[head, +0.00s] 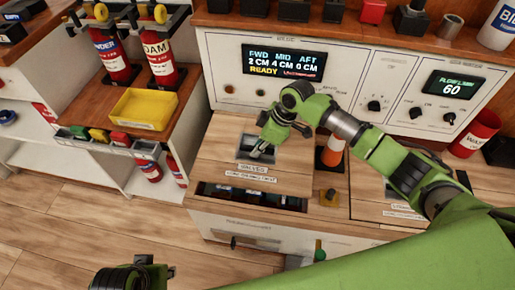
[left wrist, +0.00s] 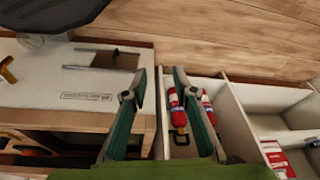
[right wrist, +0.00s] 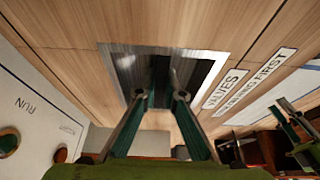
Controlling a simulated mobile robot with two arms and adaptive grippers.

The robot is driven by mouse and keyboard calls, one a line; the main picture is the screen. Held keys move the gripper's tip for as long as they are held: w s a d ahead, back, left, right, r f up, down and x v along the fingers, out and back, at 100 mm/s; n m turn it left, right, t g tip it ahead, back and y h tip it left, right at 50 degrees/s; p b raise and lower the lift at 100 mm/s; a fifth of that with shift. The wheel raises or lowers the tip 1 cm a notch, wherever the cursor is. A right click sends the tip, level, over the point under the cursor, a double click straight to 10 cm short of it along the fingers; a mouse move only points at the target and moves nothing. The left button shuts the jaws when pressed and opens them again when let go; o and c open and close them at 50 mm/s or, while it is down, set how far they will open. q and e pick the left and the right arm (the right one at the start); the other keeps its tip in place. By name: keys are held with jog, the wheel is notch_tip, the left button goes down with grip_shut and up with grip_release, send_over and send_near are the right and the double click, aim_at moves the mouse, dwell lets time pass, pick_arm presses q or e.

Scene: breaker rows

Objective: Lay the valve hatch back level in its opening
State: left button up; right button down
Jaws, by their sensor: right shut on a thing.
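The wooden valve hatch (head: 214,152) has a VALVES label and a recessed metal handle plate (head: 244,157). It lies over the back of its opening; along its front edge a dark strip of the opening (head: 250,196) shows, with red and dark things inside. I cannot tell exactly how far the hatch is tilted. My right gripper (head: 262,150) is shut on the handle in the recess. The right wrist view shows its fingers (right wrist: 161,98) inside the metal recess; the handle between them is mostly hidden. My left gripper (left wrist: 158,78) is open and empty, away from the hatch.
A control panel (head: 340,88) rises behind. A yellow tray (head: 145,108) and fire extinguishers (head: 110,55) are on the left shelving. Open wooden floor (head: 60,225) lies at lower left.

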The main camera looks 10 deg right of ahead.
jog(key=shift+w+a+r, duration=0.1)
jog(key=shift+r, duration=0.1)
